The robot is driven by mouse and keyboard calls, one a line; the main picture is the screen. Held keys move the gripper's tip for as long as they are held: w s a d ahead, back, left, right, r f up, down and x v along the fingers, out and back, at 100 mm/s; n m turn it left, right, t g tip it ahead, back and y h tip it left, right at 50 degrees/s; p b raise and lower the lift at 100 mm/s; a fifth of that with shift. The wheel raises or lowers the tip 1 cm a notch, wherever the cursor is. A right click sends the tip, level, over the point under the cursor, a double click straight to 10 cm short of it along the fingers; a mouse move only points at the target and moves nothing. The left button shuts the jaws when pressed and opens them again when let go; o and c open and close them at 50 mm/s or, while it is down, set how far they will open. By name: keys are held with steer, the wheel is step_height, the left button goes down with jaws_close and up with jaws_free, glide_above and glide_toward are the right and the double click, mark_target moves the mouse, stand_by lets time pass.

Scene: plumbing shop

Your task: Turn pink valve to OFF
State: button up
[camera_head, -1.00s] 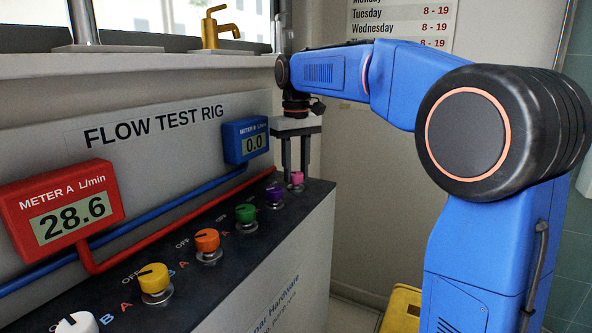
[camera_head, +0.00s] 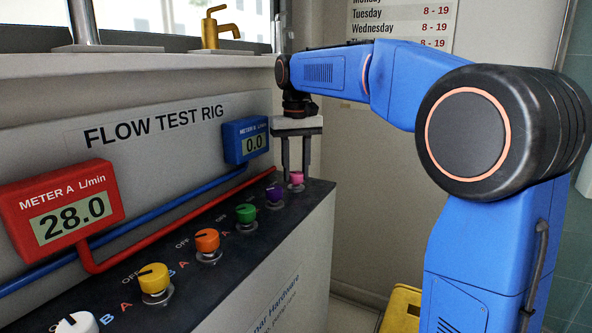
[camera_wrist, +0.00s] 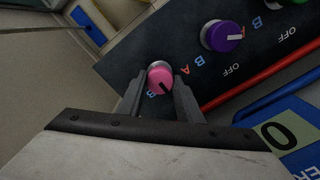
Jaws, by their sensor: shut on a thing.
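The pink valve (camera_head: 297,178) is the last knob at the far end of the rig's dark top. My gripper (camera_head: 296,173) reaches down over it from above. In the wrist view the pink knob (camera_wrist: 160,77) sits between the two fingers of my gripper (camera_wrist: 160,84), shut on its sides. A short dark pointer line shows on the knob's lower part, toward my gripper's palm. Letters A and B show beside the knob. Its OFF label is not visible, possibly behind my gripper.
The purple valve (camera_head: 274,194) stands closest to the pink one, then the green (camera_head: 246,214), orange (camera_head: 207,241), yellow (camera_head: 154,279) and white (camera_head: 77,323) valves. Red meter A (camera_head: 62,208) reads 28.0. Blue meter B (camera_head: 245,140) reads 0.0, close to my gripper.

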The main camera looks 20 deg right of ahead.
mark_target(296, 173)
steer(key=o, duration=1)
steer(key=shift+o, duration=0.2)
steer(key=shift+r, duration=0.1)
step_height(296, 173, up, 17)
steer(key=shift+r, duration=0.15)
steer(key=s+d+f+t, duration=0.2)
steer(key=s+d+f, duration=0.1)
steer(key=s+f, duration=1.4)
steer(key=s+d+f+t, duration=0.2)
steer(key=s+d+f, duration=0.2)
steer(key=s+f, duration=1.3)
step_height(296, 173, down, 3)
steer(key=shift+f+t, duration=0.15)
steer(key=shift+t, duration=0.25)
